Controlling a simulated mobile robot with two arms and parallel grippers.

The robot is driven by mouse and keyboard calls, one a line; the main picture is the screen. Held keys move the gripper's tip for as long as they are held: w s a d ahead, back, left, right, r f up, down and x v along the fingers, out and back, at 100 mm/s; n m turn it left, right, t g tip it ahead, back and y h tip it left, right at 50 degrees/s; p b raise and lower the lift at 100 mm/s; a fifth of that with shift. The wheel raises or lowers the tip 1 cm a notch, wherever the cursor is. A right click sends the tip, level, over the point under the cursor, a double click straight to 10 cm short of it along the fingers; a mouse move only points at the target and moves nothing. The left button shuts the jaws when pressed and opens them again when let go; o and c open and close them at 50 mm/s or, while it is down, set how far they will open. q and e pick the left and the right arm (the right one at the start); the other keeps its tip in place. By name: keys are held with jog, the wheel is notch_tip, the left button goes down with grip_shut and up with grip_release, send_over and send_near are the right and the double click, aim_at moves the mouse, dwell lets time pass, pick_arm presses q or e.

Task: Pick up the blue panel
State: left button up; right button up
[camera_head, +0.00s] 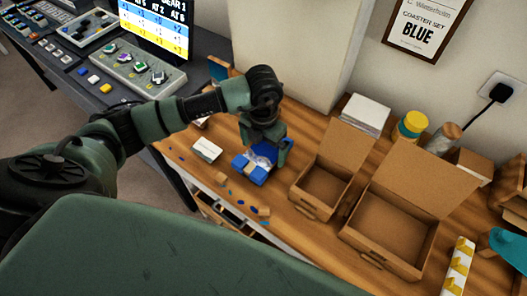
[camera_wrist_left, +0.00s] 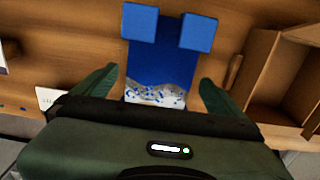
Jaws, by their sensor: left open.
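A blue panel (camera_head: 269,148) lies on the wooden bench under my left gripper (camera_head: 264,152), which partly hides it in the head view. In the left wrist view the blue panel (camera_wrist_left: 160,60) is a flat sheet with two blue blocks (camera_wrist_left: 198,32) at its far corners. A white and blue speckled patch (camera_wrist_left: 155,94) shows at its near end. My left gripper (camera_wrist_left: 158,90) is open, with one finger on each side of the panel's near end. I cannot tell whether the fingers touch it. My right gripper is not in view.
Two open cardboard boxes (camera_head: 318,192) (camera_head: 390,232) stand to the right of the panel. A small white box (camera_head: 207,150) lies to the left. Small blue and wooden bits (camera_head: 240,200) lie near the front edge. A console (camera_head: 135,68) stands on the dark desk.

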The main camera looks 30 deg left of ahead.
pick_arm(q)
jog(key=shift+a+f, duration=0.1)
jog(key=shift+f, duration=0.45)
jog(key=shift+r, duration=0.1)
jog(key=c, duration=1.2)
jog(key=shift+c, duration=0.2)
